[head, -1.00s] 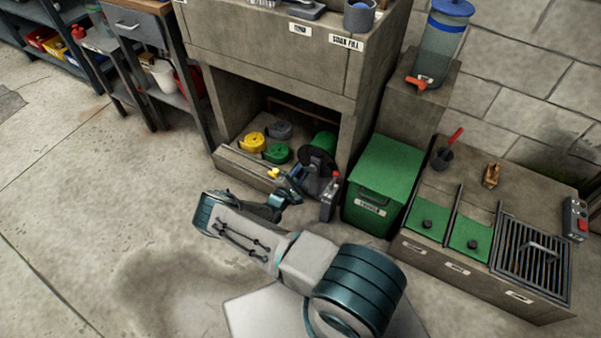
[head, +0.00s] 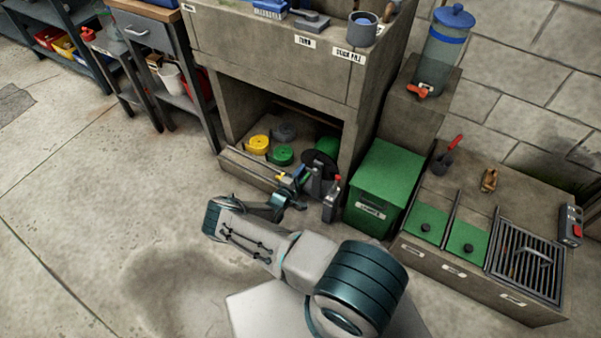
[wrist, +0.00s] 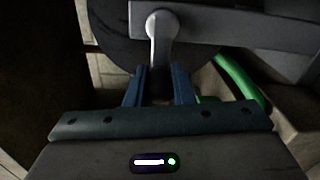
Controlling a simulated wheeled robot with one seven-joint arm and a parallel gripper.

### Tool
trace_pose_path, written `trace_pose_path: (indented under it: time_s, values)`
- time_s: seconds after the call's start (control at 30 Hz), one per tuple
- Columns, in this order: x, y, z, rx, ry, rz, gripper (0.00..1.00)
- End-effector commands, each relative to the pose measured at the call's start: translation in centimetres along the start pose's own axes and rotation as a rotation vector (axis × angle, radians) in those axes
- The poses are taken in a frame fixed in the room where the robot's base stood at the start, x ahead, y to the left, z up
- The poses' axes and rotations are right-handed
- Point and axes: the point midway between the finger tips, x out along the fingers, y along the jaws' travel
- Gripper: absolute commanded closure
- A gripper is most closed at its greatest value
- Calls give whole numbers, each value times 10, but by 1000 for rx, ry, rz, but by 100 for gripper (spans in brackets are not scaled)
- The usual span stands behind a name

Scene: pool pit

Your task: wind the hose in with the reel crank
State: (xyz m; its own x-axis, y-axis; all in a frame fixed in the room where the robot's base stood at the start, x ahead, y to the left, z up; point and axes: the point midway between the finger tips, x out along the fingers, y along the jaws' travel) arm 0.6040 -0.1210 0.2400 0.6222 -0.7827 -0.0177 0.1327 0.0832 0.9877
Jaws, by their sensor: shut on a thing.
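The hose reel has a dark round disc (head: 319,166) and stands low in the opening of the concrete bench. Green hose (head: 326,146) shows on the reel behind the disc, and a green length of it (wrist: 238,78) curves at the right of the wrist view. The grey crank (wrist: 162,25) with its rounded end lies in front of the disc. My gripper (wrist: 160,88) has its blue fingers shut on the crank handle just below that end. The handle is mostly hidden between the fingers. In the head view my gripper (head: 299,174) is at the reel's front left.
Coiled yellow (head: 257,145) and green (head: 280,155) hoses lie left of the reel. A grey post with a red-tipped lever (head: 332,197) stands close to its right. A green lidded bin (head: 384,185) is further right. Open floor (head: 110,220) lies to the left.

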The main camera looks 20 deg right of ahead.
Motion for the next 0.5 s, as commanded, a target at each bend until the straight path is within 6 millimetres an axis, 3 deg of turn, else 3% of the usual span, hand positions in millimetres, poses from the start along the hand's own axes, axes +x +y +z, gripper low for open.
trace_pose_path:
  time_s: [0.27,0.3,0.37,0.5]
  values:
    - [0,0,0,-1,-1,1,100]
    - [0,0,0,-1,-1,2,73]
    - [0,0,0,-1,-1,1,57]
    - [0,0,0,-1,-1,1,57]
